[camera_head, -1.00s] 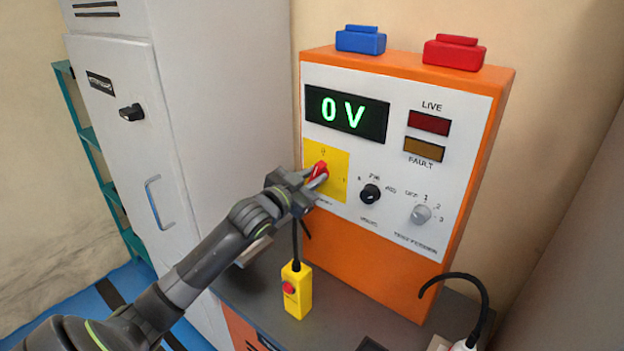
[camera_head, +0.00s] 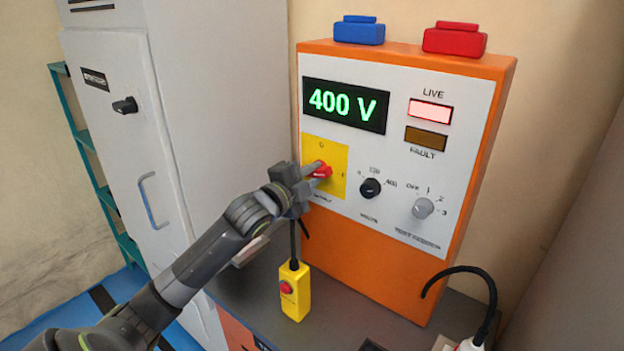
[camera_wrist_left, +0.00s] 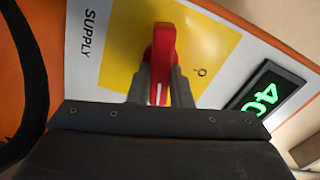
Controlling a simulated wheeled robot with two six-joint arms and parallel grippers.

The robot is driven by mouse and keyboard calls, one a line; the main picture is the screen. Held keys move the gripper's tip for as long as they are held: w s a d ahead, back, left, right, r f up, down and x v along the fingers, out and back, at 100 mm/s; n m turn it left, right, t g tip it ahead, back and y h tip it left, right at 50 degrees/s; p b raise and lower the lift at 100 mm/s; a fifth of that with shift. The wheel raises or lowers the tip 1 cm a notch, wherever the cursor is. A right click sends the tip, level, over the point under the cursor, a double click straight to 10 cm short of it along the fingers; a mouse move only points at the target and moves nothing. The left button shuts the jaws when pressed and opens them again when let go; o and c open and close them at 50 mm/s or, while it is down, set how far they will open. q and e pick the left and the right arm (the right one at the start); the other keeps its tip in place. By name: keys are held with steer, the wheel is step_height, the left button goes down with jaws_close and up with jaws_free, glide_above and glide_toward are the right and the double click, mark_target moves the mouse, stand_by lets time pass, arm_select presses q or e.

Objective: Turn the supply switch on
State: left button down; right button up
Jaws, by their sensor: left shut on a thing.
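The red supply switch (camera_head: 322,171) sits on a yellow plate (camera_head: 338,155) at the left of the orange-framed panel. Its handle lies toward the 1 mark at the right of the plate. My left gripper (camera_head: 318,170) is shut on the handle. In the left wrist view the red handle (camera_wrist_left: 162,65) stands between the two dark fingers (camera_wrist_left: 162,88), beside the word SUPPLY. The display (camera_head: 345,104) reads 400 V in green. The LIVE lamp (camera_head: 430,111) is lit pale pink, and the FAULT lamp (camera_head: 426,138) is dull brown. My right gripper is not in view.
A black volts knob (camera_head: 370,188) and a grey test knob (camera_head: 423,208) are right of the switch. A grey cabinet (camera_head: 115,150) is at left.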

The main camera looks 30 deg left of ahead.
arm_select(q)
steer(key=shift+f+m+b, duration=0.2)
steer(key=shift+m+b, duration=0.4)
steer(key=shift+m, duration=1)
steer(key=c, duration=1.3)
jaws_free()
steer(key=shift+s, duration=0.1)
steer(key=shift+s, duration=0.25)
steer(key=shift+s+a+p, duration=0.2)
steer(key=shift+s+p, duration=0.25)
steer(key=shift+s, duration=2.35)
steer(key=shift+s+a+p, duration=0.25)
steer(key=shift+s+p, duration=0.25)
steer(key=shift+s, duration=2.3)
steer(key=shift+s+a+p, duration=0.2)
steer(key=shift+s+p, duration=0.25)
steer(key=shift+s, duration=2.35)
